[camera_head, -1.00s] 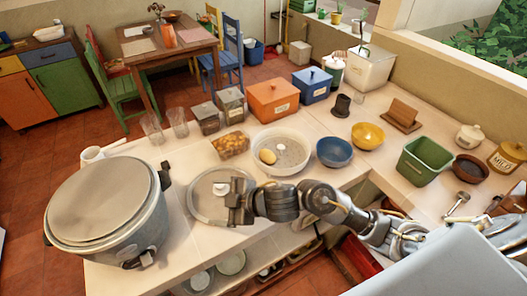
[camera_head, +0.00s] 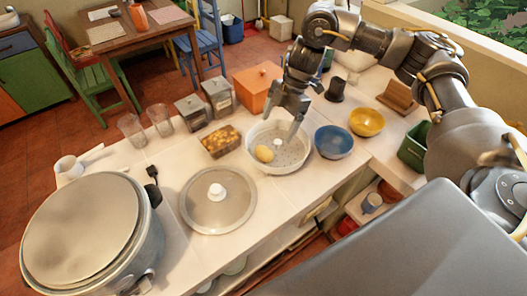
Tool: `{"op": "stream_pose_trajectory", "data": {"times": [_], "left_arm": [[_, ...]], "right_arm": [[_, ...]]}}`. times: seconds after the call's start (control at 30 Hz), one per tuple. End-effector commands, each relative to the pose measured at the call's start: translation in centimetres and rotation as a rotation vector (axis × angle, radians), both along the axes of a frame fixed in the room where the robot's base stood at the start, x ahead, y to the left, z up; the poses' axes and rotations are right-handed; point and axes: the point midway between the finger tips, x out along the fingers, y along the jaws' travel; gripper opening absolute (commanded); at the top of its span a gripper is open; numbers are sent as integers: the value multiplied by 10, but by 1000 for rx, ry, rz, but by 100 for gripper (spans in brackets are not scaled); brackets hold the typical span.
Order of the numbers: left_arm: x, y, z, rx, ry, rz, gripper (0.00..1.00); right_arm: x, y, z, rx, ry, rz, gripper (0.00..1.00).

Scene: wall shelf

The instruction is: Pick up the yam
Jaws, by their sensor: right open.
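The yam (camera_head: 265,154) is a small tan-yellow oval lying in the left part of a white speckled bowl (camera_head: 291,162) on the counter. My right gripper (camera_head: 285,129) points down over the bowl, to the upper right of the yam in the picture. Its fingers are spread and hold nothing. One finger reaches down in front of the bowl's inside, and the yam lies apart from it. My left gripper is not in view.
A blue bowl (camera_head: 333,142) and a yellow bowl (camera_head: 366,122) stand right of the white bowl. An orange box (camera_head: 257,88) stands behind it, a food container (camera_head: 221,141) at its left. A round lid (camera_head: 217,203) and a large pot (camera_head: 88,232) are at the front left.

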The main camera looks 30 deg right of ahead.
Motion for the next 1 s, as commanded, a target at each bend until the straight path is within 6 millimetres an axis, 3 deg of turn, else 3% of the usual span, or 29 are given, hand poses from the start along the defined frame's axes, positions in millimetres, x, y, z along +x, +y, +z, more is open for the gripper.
{"op": "stream_pose_trajectory", "data": {"times": [0.3,0.63,1.0], "left_arm": [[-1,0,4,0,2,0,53],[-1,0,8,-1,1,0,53],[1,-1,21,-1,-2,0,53]], "right_arm": [[-3,18,-42,2,1,3,87],[-4,22,-53,2,0,-1,87],[-5,39,-94,2,-1,0,87]]}}
